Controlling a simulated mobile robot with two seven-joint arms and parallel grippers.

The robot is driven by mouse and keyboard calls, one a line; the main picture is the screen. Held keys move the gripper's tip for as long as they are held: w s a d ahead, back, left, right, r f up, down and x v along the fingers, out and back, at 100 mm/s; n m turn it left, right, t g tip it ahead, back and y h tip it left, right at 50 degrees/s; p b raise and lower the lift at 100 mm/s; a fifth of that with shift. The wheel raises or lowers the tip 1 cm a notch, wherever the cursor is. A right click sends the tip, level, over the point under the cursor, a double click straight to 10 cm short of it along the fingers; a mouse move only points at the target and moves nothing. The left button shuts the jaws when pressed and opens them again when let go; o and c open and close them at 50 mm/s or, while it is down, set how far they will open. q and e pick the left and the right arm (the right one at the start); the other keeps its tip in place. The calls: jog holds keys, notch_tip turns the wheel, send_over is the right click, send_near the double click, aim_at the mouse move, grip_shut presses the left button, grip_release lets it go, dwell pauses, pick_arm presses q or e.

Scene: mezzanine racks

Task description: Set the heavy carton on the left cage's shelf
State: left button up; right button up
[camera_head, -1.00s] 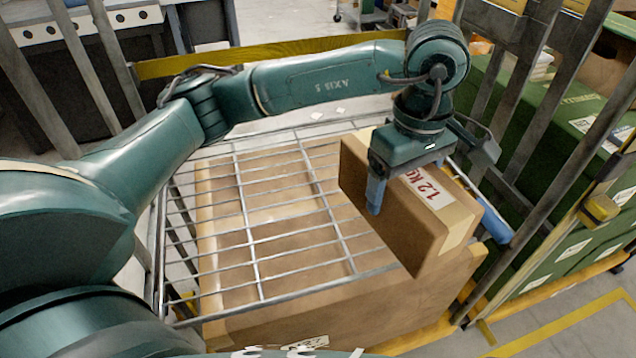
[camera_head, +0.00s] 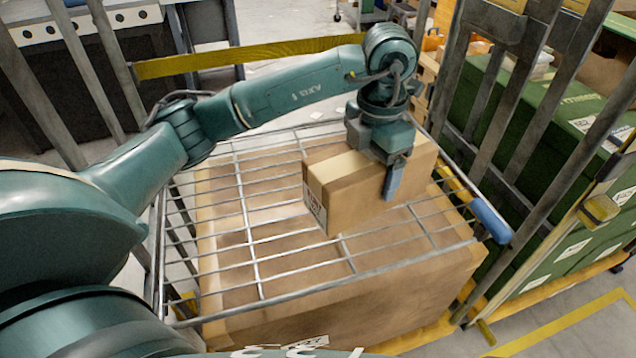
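A brown carton (camera_head: 348,188) with a lighter tape strip and a printed label is in the head view, over the right half of the cage's wire shelf (camera_head: 250,243). My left gripper (camera_head: 392,180) is above and around the carton, one blue finger against its near side; the far finger is hidden. The gripper appears shut on the carton. Whether the carton's underside touches the wires cannot be told. My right gripper is not in view.
Grey cage bars (camera_head: 515,110) stand at right and left, with a yellow strap (camera_head: 250,56) behind. Green crates (camera_head: 580,120) stand to the right. The shelf's left half is clear.

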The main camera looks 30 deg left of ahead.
pick_arm(q)
jog(key=n, duration=0.1)
jog(key=a+n, duration=0.1)
jog(key=n, duration=0.1)
jog(key=a+n, duration=0.1)
jog(key=n, duration=0.1)
jog(key=shift+w+a+f, duration=0.1)
jog(key=shift+w+f, duration=0.25)
jog(key=shift+w, duration=0.05)
jog(key=n, duration=0.1)
jog(key=a+n, duration=0.1)
jog(key=n, duration=0.1)
jog(key=shift+w+a+f, duration=0.15)
jog(key=shift+w+f, duration=0.05)
jog(key=shift+f, duration=0.05)
jog(key=shift+w+a+f+n, duration=0.1)
jog(key=shift+a+f+n, duration=0.5)
jog(key=shift+f+n, duration=1)
jog(key=shift+w+a+f+n, duration=0.15)
jog(key=shift+a+f+n, duration=0.6)
jog(key=shift+f, duration=1.5)
jog(key=shift+w+a+f+n, duration=0.1)
jog(key=shift+a+f+n, duration=0.3)
jog(key=shift+f+n, duration=1.3)
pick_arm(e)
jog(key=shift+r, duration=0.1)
pick_arm(q)
jog(key=shift+f+m+b, duration=0.25)
jog(key=shift+f+b, duration=0.05)
